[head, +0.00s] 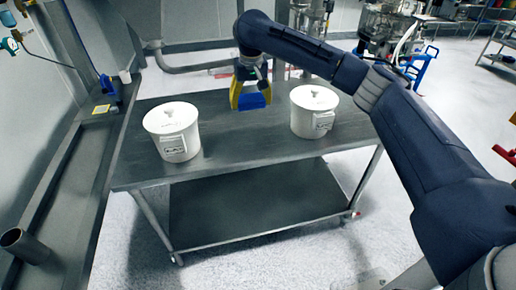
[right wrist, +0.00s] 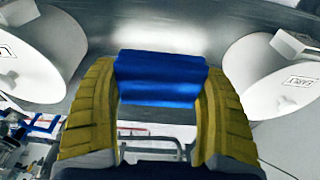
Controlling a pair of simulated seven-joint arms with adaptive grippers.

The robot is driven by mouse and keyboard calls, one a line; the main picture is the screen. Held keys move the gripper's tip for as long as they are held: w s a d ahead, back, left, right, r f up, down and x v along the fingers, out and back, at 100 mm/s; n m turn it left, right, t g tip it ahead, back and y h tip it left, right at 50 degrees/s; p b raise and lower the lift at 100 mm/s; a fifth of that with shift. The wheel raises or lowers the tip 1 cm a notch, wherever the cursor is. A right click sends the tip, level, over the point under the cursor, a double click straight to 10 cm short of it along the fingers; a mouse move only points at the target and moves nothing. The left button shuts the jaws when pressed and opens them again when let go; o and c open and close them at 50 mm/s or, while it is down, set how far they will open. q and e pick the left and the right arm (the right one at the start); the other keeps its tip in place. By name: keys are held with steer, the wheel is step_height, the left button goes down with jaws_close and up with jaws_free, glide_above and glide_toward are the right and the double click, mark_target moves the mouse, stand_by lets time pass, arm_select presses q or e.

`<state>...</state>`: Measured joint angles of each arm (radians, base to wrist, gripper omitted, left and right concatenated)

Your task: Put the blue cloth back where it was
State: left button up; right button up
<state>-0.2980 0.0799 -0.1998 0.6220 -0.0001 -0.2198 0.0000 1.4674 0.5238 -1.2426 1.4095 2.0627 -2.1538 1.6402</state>
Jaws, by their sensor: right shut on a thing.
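My right gripper (head: 250,94), with yellow fingers, is shut on the blue cloth (head: 252,102) over the rear middle of the steel table (head: 240,168). In the right wrist view the cloth (right wrist: 160,78) is a folded blue piece spanning the gap between the two fingertips (right wrist: 158,75). In the head view the cloth hangs between two white lidded buckets. I cannot tell whether it touches the tabletop. My left gripper is out of view.
The left white bucket (head: 173,133) and the right white bucket (head: 314,112) stand on the table on either side of the gripper. The front middle of the tabletop is clear. A side counter (head: 72,165) runs along the left wall, with a blue item (head: 106,84) on it.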

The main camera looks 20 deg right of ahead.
mark_target(251, 149)
step_height(251, 149, down, 20)
steer(key=shift+w+r, duration=0.1)
steer(key=shift+r, duration=0.05)
stand_by(0.6)
steer(key=o, duration=1.1)
step_height(251, 149, up, 12)
steer(key=s, duration=0.1)
steer(key=shift+s, duration=0.4)
steer(key=shift+a, duration=0.1)
